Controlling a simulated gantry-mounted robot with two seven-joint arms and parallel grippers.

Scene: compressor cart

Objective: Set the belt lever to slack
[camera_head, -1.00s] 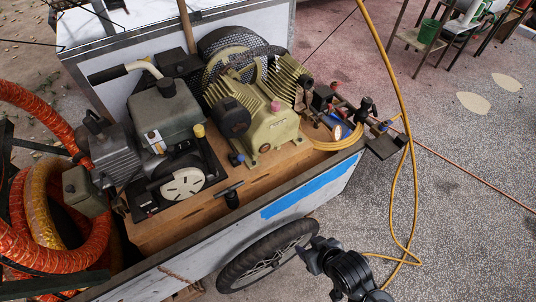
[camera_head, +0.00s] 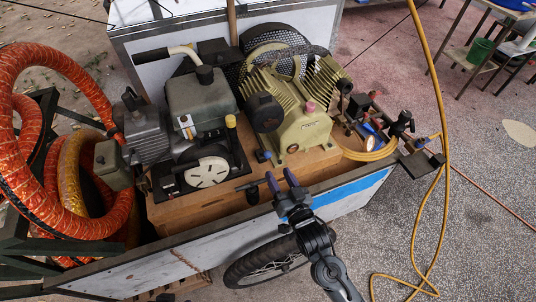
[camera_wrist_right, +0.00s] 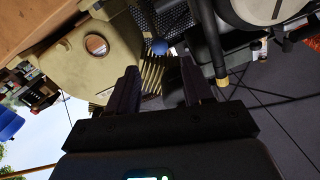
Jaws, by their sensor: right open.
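A black T-shaped handle (camera_head: 253,191) stands at the near edge of the wooden deck, between the engine and the compressor. I cannot tell whether it is the belt lever or which setting it shows. A small blue knob (camera_head: 262,156) sits at the compressor's near left foot. My right gripper (camera_head: 279,181) is open and empty, just right of the T-handle in the head view. In the right wrist view my open fingers (camera_wrist_right: 161,84) frame a blue ball (camera_wrist_right: 160,47) and the compressor's ribs beyond. My left gripper is not in view.
The green compressor (camera_head: 299,123) and the engine (camera_head: 199,103) fill the deck. The cart's near side wall (camera_head: 200,261) runs under my right arm. An orange hose (camera_head: 110,225) coils at left. A yellow hose (camera_head: 445,120) hangs at right over open floor.

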